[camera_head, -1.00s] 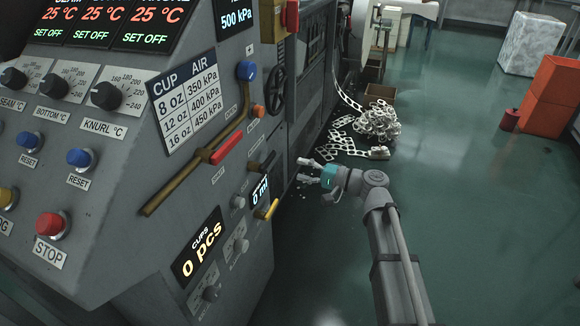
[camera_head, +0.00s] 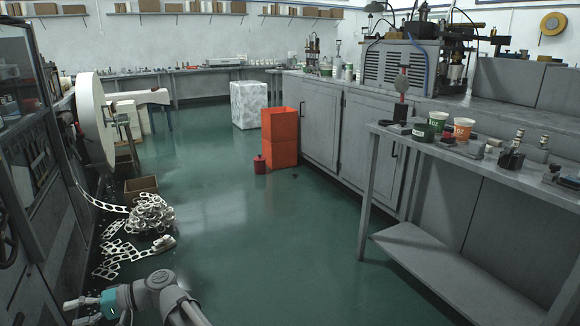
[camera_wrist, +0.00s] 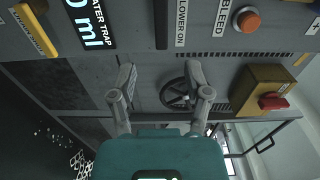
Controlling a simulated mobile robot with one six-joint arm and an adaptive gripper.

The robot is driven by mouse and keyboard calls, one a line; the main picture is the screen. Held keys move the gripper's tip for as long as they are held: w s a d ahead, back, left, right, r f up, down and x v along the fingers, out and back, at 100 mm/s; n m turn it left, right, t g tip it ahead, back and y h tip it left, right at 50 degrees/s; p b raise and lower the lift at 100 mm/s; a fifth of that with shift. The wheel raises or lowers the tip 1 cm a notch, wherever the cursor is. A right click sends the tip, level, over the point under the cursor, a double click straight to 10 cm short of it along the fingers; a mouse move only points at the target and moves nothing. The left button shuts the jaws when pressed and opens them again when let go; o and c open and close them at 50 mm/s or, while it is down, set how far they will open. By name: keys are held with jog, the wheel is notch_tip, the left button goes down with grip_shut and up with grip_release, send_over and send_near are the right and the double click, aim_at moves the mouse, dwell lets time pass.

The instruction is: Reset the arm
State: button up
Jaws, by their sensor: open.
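My gripper (camera_head: 78,310) shows at the bottom left of the head view, with my arm entering from the bottom edge. In the wrist view my gripper (camera_wrist: 159,80) has its two fingers apart with nothing between them. Beyond the fingers is a grey machine panel (camera_wrist: 150,60), sideways in the picture, with a black handwheel (camera_wrist: 177,93) behind and between the fingertips. The gap between the fingers and the panel is hard to judge.
Punched paper scrap (camera_head: 148,217) lies near the gripper. Orange crates (camera_head: 280,137) and a grey workbench (camera_head: 470,165) stand beyond open green floor (camera_head: 270,240).

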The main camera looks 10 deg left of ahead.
jog(key=w+d+f+m+t+h, duration=0.15)
jog(key=w+d+f+t, duration=0.35)
jog(key=d, duration=0.7)
jog(key=w+d+f+m+t+h+p, duration=0.1)
jog(key=w+d+f+h, duration=0.2)
jog(key=w+d, duration=0.6)
jog(key=w+d+f+m+t+h, duration=0.1)
jog(key=w+d+f+t+h, duration=0.25)
jog(key=d, duration=1.05)
jog(key=s+d+f+m+h, duration=0.1)
jog(key=d+f+m+h, duration=0.15)
jog(key=d, duration=1.45)
jog(key=d+f+m+h, duration=0.1)
jog(key=d+f+h, duration=0.25)
jog(key=d, duration=1.35)
notch_tip(320, 180, up, 39)
jog(key=p, duration=3.9)
jog(key=shift+t+h, duration=0.4)
jog(key=shift+t, duration=0.05)
jog(key=shift+a, duration=0.1)
